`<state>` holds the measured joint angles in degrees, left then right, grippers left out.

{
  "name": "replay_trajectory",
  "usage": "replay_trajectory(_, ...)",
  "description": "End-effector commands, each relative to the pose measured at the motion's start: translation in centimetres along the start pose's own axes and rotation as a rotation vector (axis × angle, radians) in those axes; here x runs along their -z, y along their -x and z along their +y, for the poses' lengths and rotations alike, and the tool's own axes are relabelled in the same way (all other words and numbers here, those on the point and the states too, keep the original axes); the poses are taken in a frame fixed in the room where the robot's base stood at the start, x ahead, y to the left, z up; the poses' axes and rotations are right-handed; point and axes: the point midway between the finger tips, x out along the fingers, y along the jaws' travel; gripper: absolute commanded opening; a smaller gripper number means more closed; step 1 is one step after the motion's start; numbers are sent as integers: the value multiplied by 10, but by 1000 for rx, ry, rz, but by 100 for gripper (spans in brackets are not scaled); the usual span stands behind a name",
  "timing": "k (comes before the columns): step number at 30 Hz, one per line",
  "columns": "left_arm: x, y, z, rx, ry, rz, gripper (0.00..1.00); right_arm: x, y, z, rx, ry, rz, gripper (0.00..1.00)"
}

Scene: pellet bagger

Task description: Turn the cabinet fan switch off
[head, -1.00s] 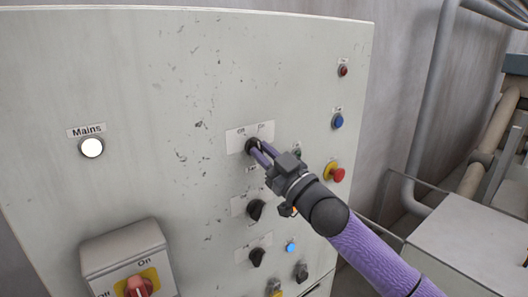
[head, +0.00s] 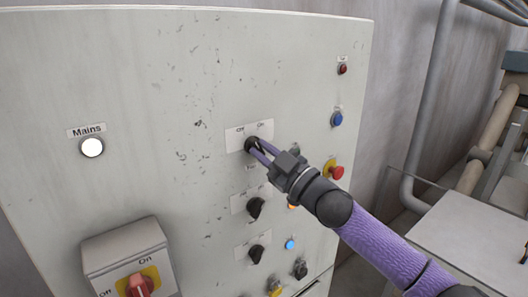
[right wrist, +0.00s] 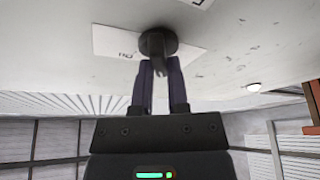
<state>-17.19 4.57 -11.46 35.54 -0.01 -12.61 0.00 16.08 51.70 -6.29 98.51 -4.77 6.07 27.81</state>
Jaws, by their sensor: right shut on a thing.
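The rotary switch (head: 250,144) is a black knob at the upper middle of the grey cabinet front, on a white plate (head: 236,134) lettered Off on the left and On on the right. My right gripper (head: 256,150) is shut on this knob, its two purple fingers reaching it from the lower right. In the right wrist view the black knob (right wrist: 157,43) shows with the fingertips on its grip. The fingers partly hide the knob, so I cannot tell clearly which mark it points at. My left gripper is not in view.
Two more black rotary knobs (head: 256,207) sit below on the cabinet (head: 150,90). A red emergency button (head: 336,172) and blue button (head: 336,119) are to the right. A Mains lamp (head: 92,147) glows white above a red-handled isolator (head: 139,285). Pipes (head: 430,110) stand right of the cabinet.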

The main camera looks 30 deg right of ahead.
Motion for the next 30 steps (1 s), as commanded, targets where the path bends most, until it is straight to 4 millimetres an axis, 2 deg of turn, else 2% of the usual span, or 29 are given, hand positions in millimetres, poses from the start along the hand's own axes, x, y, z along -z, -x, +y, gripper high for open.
replay_trajectory(1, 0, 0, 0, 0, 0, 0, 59, 0, 0, 0, 0, 2, 0, 0)
replay_trajectory(2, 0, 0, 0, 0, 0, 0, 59, 0, 0, 0, 0, 2, 0, 25)
replay_trajectory(6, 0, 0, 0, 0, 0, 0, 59, 0, 0, 0, 0, 1, 0, 54)
replay_trajectory(14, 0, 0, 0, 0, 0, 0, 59, 0, 0, 0, 0, 0, 0, 54)
replay_trajectory(17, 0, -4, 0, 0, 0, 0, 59, -2, 6, -1, -1, 0, -2, 54)
replay_trajectory(20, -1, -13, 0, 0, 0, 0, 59, -5, 22, -3, 1, 1, -3, 54)
replay_trajectory(24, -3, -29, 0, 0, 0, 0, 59, -6, 53, -4, 4, 1, -6, 54)
replay_trajectory(30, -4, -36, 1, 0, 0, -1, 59, -3, 86, -2, 1, -2, -3, 54)
